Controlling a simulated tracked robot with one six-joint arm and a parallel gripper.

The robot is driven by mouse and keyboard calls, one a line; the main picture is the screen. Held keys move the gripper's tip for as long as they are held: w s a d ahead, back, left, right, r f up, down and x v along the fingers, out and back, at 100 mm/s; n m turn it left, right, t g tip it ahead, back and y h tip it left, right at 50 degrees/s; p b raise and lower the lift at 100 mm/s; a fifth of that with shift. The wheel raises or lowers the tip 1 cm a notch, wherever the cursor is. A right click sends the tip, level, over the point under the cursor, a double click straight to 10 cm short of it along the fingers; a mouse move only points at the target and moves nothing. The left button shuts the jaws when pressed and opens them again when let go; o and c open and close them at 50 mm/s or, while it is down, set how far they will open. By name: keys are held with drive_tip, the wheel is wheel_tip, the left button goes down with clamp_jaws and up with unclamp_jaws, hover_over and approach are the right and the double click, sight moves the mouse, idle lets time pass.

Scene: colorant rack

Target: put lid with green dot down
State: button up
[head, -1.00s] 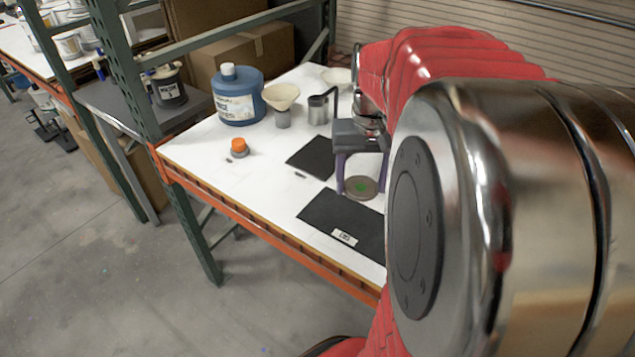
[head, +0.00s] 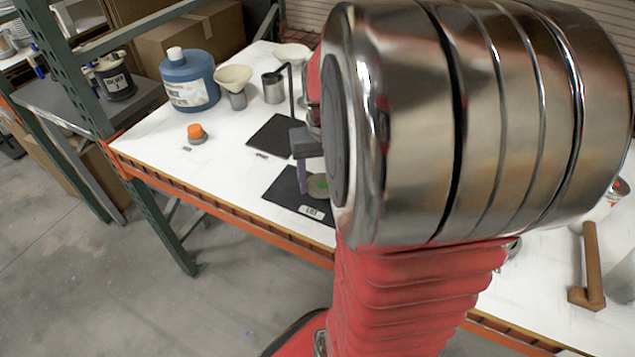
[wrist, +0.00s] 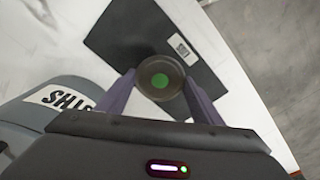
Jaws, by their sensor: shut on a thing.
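The lid is a round brownish disc with a green dot in its centre. In the wrist view the lid (wrist: 174,92) sits between the two purple fingers of my gripper (wrist: 160,84), which is shut on its rim. In the head view the lid (head: 318,190) shows over the front black mat (head: 282,190), partly covered by my arm. Only one finger of my gripper (head: 304,180) shows clearly there. In the wrist view the mat (wrist: 122,36) with its white label lies below the lid. I cannot tell whether the lid touches it.
A second black mat (head: 270,137) lies farther back. An orange-capped piece (head: 196,132), a blue jug (head: 189,80), a funnel (head: 234,78) and a metal pitcher (head: 273,88) stand on the white table. A blue-grey labelled object (wrist: 40,105) is left in the wrist view.

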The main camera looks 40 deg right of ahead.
sight(322, 187)
drive_tip(key=shift+f, duration=1.15)
drive_tip(key=shift+f, duration=0.2)
drive_tip(key=o, duration=1)
drive_tip(key=shift+s, duration=0.1)
drive_tip(key=shift+f, duration=0.1)
wheel_tip(322, 187, up, 13)
drive_tip(key=shift+s+a+f, duration=0.15)
drive_tip(key=shift+a, duration=0.1)
drive_tip(key=s+a+n+t, duration=0.1)
drive_tip(key=a+n+t, duration=0.1)
drive_tip(key=a, duration=0.9)
drive_tip(key=s+a+n+t, duration=0.2)
drive_tip(key=a+n+t, duration=0.1)
drive_tip(key=a, duration=0.9)
drive_tip(key=shift+s+r+n, duration=0.2)
drive_tip(key=shift+s+n, duration=0.1)
drive_tip(key=shift+n, duration=0.5)
